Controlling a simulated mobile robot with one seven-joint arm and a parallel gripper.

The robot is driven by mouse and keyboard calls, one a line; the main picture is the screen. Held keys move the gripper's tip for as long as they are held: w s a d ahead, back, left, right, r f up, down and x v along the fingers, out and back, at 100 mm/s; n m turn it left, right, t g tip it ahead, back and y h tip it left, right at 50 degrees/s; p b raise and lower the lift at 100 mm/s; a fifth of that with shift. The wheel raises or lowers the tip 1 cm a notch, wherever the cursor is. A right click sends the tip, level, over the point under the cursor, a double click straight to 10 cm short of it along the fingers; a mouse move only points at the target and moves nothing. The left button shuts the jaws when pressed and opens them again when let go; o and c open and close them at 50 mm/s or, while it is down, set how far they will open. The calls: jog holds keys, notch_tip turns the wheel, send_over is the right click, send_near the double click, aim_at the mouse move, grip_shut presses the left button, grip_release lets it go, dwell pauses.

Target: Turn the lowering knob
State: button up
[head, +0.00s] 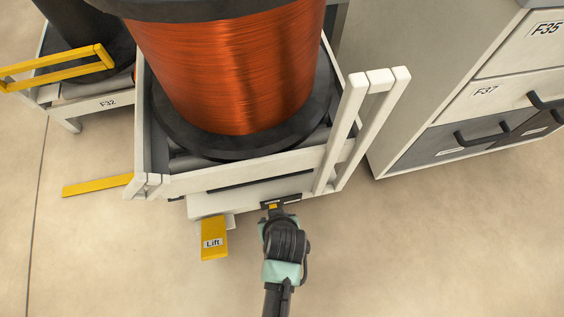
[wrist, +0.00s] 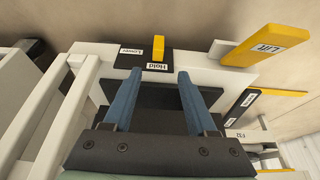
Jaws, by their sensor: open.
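The lowering knob (wrist: 158,47) is a small yellow lever on a black plate with Lower (wrist: 131,52) and Hold (wrist: 157,66) labels. In the wrist view it points at the Hold label. No contact is visible. In the head view my gripper (head: 277,212) is at the plate, its fingers mostly hidden.
A yellow Lift pedal (head: 213,241) sticks out left of my gripper. A large copper wire spool (head: 230,65) rests in the white frame (head: 240,180). Grey drawers (head: 480,137) stand at the right. The floor in front is clear.

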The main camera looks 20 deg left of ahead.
jog(key=b+x, duration=0.3)
jog(key=x, duration=0.1)
jog(key=b+x, duration=0.3)
jog(key=x, duration=0.1)
jog(key=b+x, duration=0.4)
jog(key=x, duration=0.1)
jog(key=shift+w+r, duration=0.1)
jog(key=shift+w, duration=0.2)
grip_shut()
